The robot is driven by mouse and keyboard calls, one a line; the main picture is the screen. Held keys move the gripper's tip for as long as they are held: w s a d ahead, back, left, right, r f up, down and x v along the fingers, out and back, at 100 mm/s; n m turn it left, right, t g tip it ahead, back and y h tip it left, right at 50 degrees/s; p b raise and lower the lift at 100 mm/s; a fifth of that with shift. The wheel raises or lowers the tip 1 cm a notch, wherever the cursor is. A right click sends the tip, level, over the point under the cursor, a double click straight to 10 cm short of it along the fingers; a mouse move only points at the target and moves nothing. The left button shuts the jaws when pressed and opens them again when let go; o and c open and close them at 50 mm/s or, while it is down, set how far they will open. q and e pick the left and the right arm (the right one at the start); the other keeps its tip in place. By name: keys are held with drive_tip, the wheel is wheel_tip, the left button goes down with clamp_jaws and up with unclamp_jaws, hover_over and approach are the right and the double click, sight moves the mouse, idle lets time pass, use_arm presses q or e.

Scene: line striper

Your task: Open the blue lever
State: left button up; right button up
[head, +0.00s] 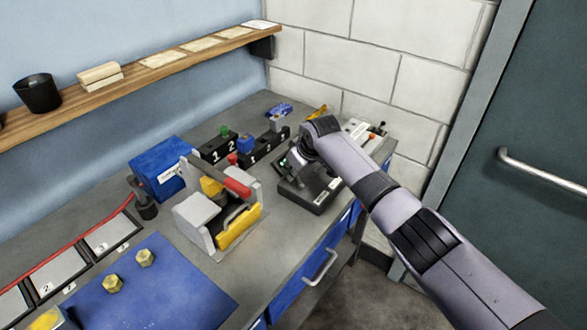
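My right arm reaches in from the lower right over the far end of the workbench. Its gripper (296,157) points down at a dark box-shaped device (312,194). The fingers are small, dark and partly hidden by my wrist, so their opening is unclear. I cannot make out for certain which part is the blue lever. A blue piece (245,144) sits on the black numbered blocks left of the gripper. Another blue item (279,110) lies farther back on the bench. My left gripper is out of view.
A blue box (160,169) and a grey fixture with a red handle (237,188) stand left of the gripper. A device with small red-tipped levers (371,136) is behind my wrist. A blue mat (155,290) lies front left. A wooden shelf (150,72) runs along the wall.

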drive_tip(key=shift+o, duration=1)
drive_tip(key=shift+w+a, duration=0.1)
drive_tip(key=v, duration=1.2)
